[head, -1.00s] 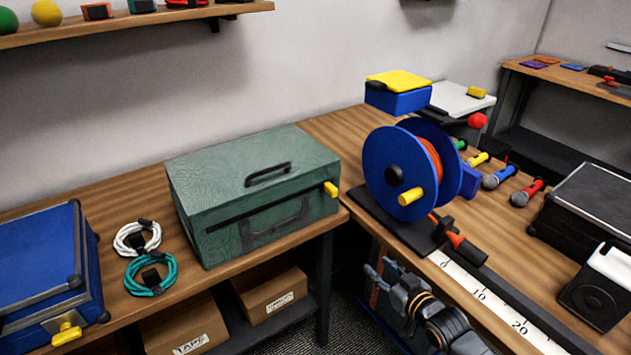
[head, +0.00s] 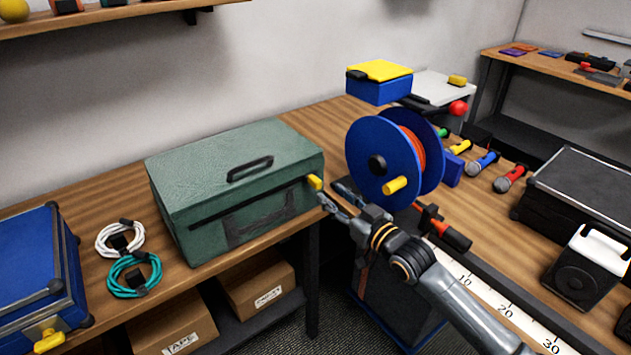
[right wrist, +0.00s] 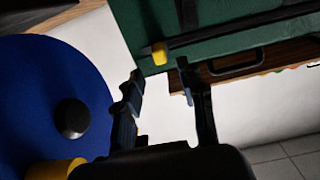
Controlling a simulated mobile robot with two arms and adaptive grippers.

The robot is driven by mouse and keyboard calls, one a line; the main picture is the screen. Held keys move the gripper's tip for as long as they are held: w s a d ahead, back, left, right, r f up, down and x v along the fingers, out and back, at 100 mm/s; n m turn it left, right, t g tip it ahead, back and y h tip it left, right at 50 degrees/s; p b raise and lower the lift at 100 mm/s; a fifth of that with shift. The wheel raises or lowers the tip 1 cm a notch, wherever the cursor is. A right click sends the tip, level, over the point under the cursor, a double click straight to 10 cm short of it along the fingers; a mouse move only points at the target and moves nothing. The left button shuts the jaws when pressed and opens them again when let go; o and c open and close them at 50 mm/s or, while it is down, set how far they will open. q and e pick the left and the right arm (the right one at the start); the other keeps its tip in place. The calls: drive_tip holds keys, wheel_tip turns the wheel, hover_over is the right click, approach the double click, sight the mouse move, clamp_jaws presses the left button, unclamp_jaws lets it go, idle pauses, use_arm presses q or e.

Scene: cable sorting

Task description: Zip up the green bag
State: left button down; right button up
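The green bag (head: 236,182) sits on the wooden table with a black handle on its lid and a dark zip line along its front. A yellow zip pull (head: 315,182) sticks out at the bag's right end. My right gripper (head: 328,200) is just below and to the right of the pull. In the right wrist view the gripper (right wrist: 158,82) has its fingers apart, with the yellow pull (right wrist: 160,53) beyond the fingertips, between them and apart from them. The green bag (right wrist: 225,35) fills the top there. My left gripper is in neither view.
The blue cable reel (head: 375,160) stands close to the right of my right gripper. White and teal cable coils (head: 135,272) lie left of the bag, beside a blue case (head: 35,265). Cardboard boxes (head: 255,290) sit on the shelf below. A speaker (head: 588,270) stands at the right.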

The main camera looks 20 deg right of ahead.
sight(320, 185)
drive_tip(key=x, duration=0.7)
drive_tip(key=shift+w+a+f, duration=0.1)
drive_tip(key=shift+w, duration=0.2)
clamp_jaws()
